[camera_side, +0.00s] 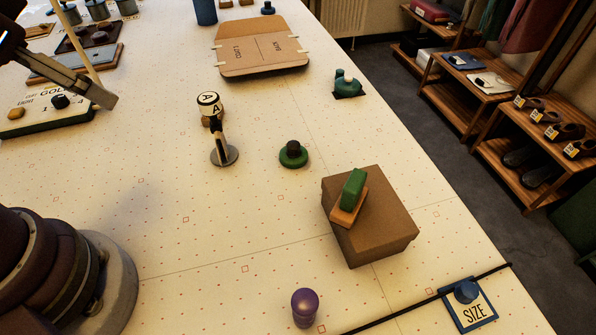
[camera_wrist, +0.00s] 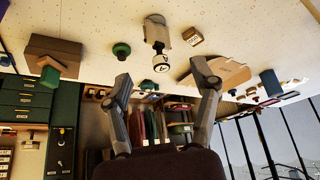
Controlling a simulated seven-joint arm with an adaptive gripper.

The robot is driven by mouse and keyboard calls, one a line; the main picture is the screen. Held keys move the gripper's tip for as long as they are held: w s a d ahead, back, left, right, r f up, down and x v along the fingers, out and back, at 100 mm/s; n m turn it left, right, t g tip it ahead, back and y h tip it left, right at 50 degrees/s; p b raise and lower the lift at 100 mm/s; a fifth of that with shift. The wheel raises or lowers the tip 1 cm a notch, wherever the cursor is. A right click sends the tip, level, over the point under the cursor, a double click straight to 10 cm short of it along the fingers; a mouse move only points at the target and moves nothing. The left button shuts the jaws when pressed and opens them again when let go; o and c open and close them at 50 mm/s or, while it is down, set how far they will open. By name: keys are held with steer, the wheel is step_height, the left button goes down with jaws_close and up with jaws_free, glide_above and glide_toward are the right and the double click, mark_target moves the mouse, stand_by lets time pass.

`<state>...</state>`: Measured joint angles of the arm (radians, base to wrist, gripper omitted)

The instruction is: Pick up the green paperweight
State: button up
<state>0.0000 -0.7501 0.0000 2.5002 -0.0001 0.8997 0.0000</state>
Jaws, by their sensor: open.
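A round green piece with a dark knob (camera_side: 293,154), which looks like the paperweight, stands on the cream table; it also shows in the wrist view (camera_wrist: 122,49). A green block (camera_side: 353,188) lies on an orange base on top of a brown box, and a teal-green piece (camera_side: 346,85) sits farther back; I cannot fully rule these out as the paperweight. My gripper (camera_wrist: 166,80) is open and empty, its two grey fingers spread. In the side view my gripper (camera_side: 92,88) is at upper left, above the table, well apart from the round green piece.
A brown box (camera_side: 378,235) stands to the right of the round piece. A small stand with a lettered round head (camera_side: 209,104) is to its left. A flat cardboard piece (camera_side: 262,50) lies behind.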

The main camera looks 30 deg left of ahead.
steer(key=o, duration=0.4)
steer(key=shift+o, duration=0.2)
steer(key=m+g+h, duration=0.2)
steer(key=m+h, duration=0.1)
steer(key=m, duration=0.4)
glide_above(291, 145)
steer(key=s+a, duration=0.2)
steer(key=s, duration=0.1)
step_height(291, 145, down, 11)
steer(key=x, duration=1)
steer(key=shift+w+a+f, duration=0.1)
steer(key=shift+f, duration=0.15)
